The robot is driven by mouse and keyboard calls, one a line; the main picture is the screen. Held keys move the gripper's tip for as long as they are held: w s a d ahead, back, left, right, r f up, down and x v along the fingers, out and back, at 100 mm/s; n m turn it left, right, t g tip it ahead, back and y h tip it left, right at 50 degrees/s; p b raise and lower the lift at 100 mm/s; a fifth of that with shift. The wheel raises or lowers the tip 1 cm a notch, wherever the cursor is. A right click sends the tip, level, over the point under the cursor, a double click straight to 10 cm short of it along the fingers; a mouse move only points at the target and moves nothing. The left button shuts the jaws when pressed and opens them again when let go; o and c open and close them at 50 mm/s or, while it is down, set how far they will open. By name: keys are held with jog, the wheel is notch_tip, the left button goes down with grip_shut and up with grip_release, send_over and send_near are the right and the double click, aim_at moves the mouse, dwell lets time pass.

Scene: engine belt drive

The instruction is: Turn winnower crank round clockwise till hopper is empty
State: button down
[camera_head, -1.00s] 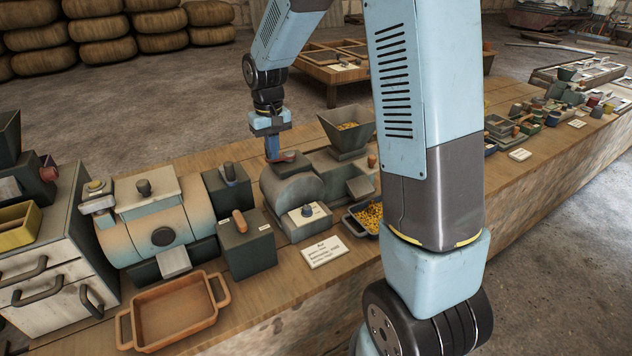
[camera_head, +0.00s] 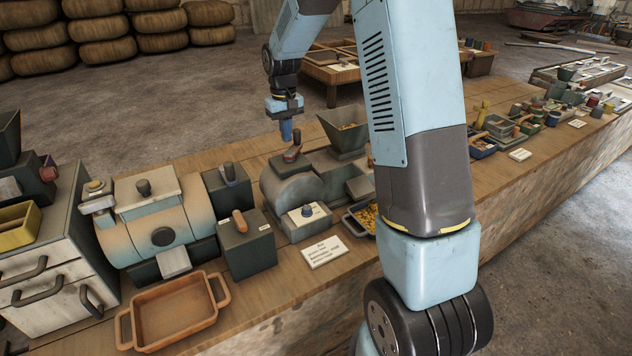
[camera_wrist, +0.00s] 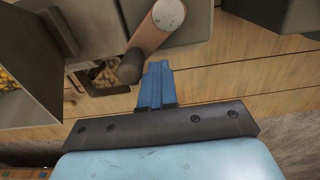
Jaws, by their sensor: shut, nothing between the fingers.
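The winnower (camera_head: 290,190) is a grey-green machine with a rounded drum on the bench. Its flared hopper (camera_head: 340,140) holds some yellow grain. The crank (camera_head: 292,153) at the drum's back has a reddish-brown arm and a dark knob. In the wrist view the crank arm (camera_wrist: 155,32) runs from a pale round pivot to the grey knob (camera_wrist: 131,68). My gripper (camera_head: 286,138) is shut and empty, pointing down behind the crank. Its blue fingers (camera_wrist: 158,70) are right beside the knob; I cannot tell if they touch it. The hopper (camera_wrist: 25,70) shows at the left there.
A grain tray (camera_head: 362,219) sits in front of the winnower, partly behind my arm. A dark box with an orange handle (camera_head: 246,243), a cylindrical machine (camera_head: 150,228) and an empty brown tray (camera_head: 173,312) stand left. A label card (camera_head: 324,252) lies in front.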

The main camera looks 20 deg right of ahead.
jog(key=s+d, duration=0.2)
jog(key=d, duration=0.1)
jog(key=shift+d, duration=0.3)
jog(key=s, duration=0.2)
jog(key=s+d, duration=0.1)
jog(key=shift+s+d, duration=0.1)
jog(key=shift+s, duration=0.95)
jog(key=shift+r, duration=0.15)
